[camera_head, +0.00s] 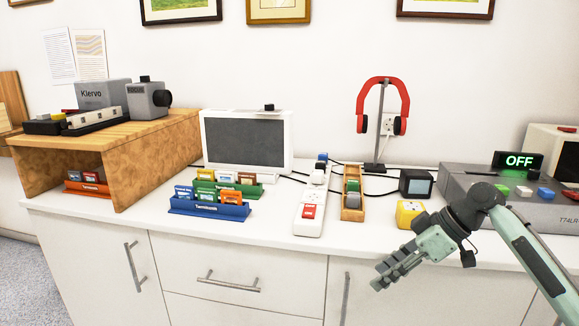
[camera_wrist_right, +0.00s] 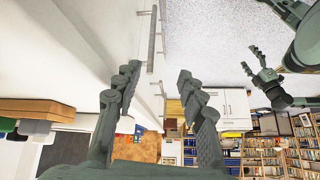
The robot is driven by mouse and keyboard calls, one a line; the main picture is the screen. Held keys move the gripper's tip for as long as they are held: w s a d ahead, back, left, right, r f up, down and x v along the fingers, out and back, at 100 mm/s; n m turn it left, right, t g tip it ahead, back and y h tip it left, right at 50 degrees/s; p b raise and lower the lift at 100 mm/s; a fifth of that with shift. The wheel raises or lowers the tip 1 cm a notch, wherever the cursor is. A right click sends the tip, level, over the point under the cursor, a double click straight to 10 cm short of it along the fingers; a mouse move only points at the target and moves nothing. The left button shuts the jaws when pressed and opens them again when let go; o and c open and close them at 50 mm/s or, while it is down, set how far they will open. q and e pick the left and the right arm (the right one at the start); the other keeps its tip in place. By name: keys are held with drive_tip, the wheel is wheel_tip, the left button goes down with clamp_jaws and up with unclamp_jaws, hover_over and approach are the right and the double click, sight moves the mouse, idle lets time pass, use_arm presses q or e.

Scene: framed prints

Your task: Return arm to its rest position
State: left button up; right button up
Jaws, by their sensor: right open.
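My right gripper (camera_head: 384,274) is in front of the counter's front edge, at the lower right of the head view. Its fingers point to the lower left, and nothing is between them. In the right wrist view its two fingers (camera_wrist_right: 158,78) stand apart with a clear gap. My right arm reaches in from the right edge of the head view. My left gripper (camera_wrist_right: 250,58) shows small at the right of the wrist view, its fingers apart and empty. It is not in the head view.
The white counter (camera_head: 275,228) holds a yellow block (camera_head: 409,212), a power strip (camera_head: 312,200), a headphone stand (camera_head: 380,125), a grey device (camera_head: 545,210) with an OFF sign, card racks (camera_head: 208,208) and a wooden shelf (camera_head: 165,150). Drawer handles (camera_head: 228,284) stick out below.

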drive_tip(key=s+f+m+t+h, duration=0.1)
drive_tip(key=s+f+m+h, duration=0.3)
drive_tip(key=f, duration=0.7)
drive_tip(key=s+f+m+y, duration=0.1)
drive_tip(key=s+f+m, duration=0.1)
drive_tip(key=s+f, duration=0.65)
use_arm(q)
drive_tip(key=shift+s+f, duration=0.4)
drive_tip(key=shift+f, duration=0.45)
use_arm(e)
drive_tip(key=s+d+f+m+h, duration=0.2)
drive_tip(key=s+d+f+h, duration=0.1)
drive_tip(key=s+f, duration=0.3)
drive_tip(key=s+d+f+m+h, duration=0.2)
drive_tip(key=s+d+f, duration=0.2)
drive_tip(key=s, duration=0.5)
wheel_tip(320, 180, down, 2)
drive_tip(key=shift+s+d+f+m+h, duration=0.1)
drive_tip(key=shift+s+d+m+h, duration=0.15)
drive_tip(key=shift+s+m+h, duration=0.15)
use_arm(q)
drive_tip(key=shift+w+r, duration=0.3)
